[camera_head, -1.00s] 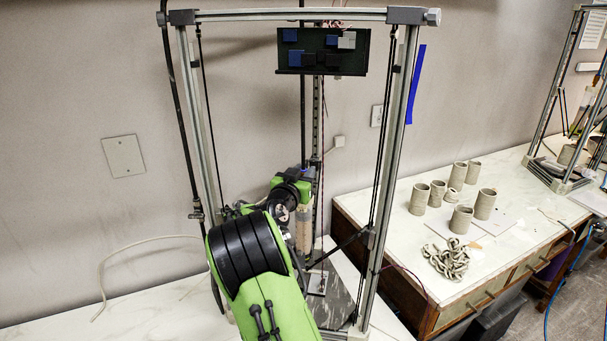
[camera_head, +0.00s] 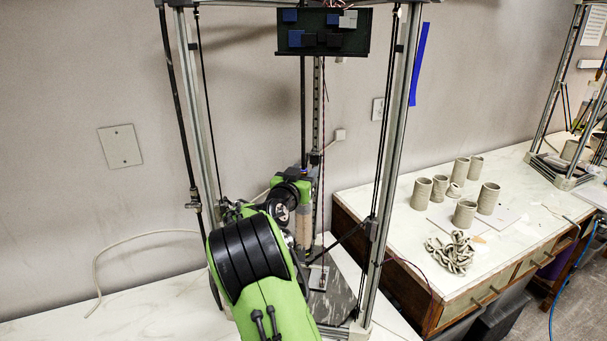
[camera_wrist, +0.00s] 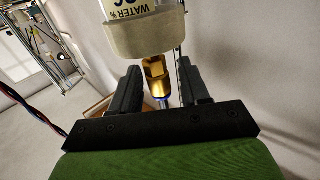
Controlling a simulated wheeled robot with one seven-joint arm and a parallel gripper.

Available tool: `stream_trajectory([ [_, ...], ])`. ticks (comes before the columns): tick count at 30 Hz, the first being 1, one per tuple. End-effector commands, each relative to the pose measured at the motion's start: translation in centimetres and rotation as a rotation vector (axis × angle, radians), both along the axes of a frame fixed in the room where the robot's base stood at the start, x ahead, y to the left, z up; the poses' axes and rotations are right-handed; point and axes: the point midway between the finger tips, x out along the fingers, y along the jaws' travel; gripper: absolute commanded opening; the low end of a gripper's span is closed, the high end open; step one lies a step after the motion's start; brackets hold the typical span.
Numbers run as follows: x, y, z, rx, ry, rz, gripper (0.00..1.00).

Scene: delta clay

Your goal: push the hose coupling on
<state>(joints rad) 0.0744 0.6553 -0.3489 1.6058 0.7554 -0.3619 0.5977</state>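A brass fitting (camera_wrist: 154,75) sits at the end of a clear tube with a printed label (camera_wrist: 130,8) and a pale collar (camera_wrist: 145,35). A silver piece with a blue band (camera_wrist: 162,98) shows just beyond the brass, between my fingers. My gripper (camera_wrist: 161,88) is open in the wrist view, with one black finger on each side of the brass and silver pieces; a gap shows on the right side. In the head view a clear tube with pale clay (camera_head: 303,224) stands inside the printer frame. There my own arm hides the fingertips and fitting.
The printer's metal posts (camera_head: 386,140) and black belts stand close around my arm. A dark box (camera_head: 322,40) hangs above. A hose (camera_head: 140,237) lies on the left worktop. Clay cups (camera_head: 464,213) and a coiled clay piece (camera_head: 449,253) stand on the right table.

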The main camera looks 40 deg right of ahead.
Motion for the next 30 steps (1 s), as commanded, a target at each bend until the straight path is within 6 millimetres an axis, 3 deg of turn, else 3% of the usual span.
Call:
stream_trajectory([
  [4,-0.2,0.3,0.0,0.0,-0.001,0.0,0.46],
  [7,-0.8,1.7,-0.1,0.001,0.0,0.003,0.46],
  [21,-6.7,12.5,-0.2,0.0,0.0,0.006,0.46],
  [30,-7.6,13.9,0.0,-0.001,0.0,0.0,0.46],
])
